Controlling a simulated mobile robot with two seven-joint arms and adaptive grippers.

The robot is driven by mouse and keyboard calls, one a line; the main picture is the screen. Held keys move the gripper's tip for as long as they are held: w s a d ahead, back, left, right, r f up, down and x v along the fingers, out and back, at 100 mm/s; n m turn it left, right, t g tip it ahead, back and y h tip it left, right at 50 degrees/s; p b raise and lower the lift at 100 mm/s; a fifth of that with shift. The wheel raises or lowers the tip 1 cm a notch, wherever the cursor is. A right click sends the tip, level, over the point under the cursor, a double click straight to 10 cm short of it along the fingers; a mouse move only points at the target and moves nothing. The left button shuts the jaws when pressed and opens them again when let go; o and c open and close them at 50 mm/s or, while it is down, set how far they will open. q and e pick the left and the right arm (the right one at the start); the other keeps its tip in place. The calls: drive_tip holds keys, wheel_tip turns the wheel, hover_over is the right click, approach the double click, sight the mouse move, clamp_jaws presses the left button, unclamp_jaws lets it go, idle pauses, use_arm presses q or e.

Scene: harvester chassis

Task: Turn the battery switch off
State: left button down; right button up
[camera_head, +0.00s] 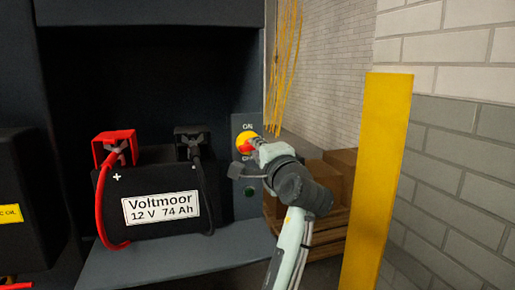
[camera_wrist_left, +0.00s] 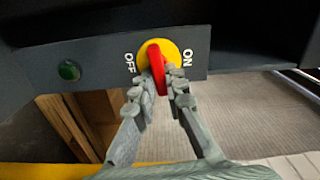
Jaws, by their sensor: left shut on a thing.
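The battery switch is a red handle (camera_wrist_left: 157,68) on a round yellow plate (camera_wrist_left: 171,50), mounted on a dark panel (camera_wrist_left: 100,58) marked ON and OFF. In the left wrist view the handle lies between the two labels, with its free end toward my fingers. My left gripper (camera_wrist_left: 164,92) is shut on the red handle, one finger on each side. In the head view my left gripper (camera_head: 254,146) covers part of the yellow plate (camera_head: 243,139) and the OFF label. My right gripper is not in view.
A black Voltmoor battery (camera_head: 150,208) with red and black terminal clamps stands on a grey shelf (camera_head: 180,261), left of the switch panel. A green button (camera_wrist_left: 69,70) is on the panel. A yellow post (camera_head: 378,180) and brown boxes (camera_head: 320,178) are to the right.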

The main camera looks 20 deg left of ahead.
use_arm(q)
drive_tip(key=shift+a+m, duration=0.15)
drive_tip(key=shift+m, duration=0.45)
drive_tip(key=shift+r, duration=0.1)
drive_tip(key=c, duration=1.6)
unclamp_jaws()
drive_tip(key=shift+o, duration=0.2)
drive_tip(key=v, duration=1.2)
drive_tip(key=shift+w, duration=0.1)
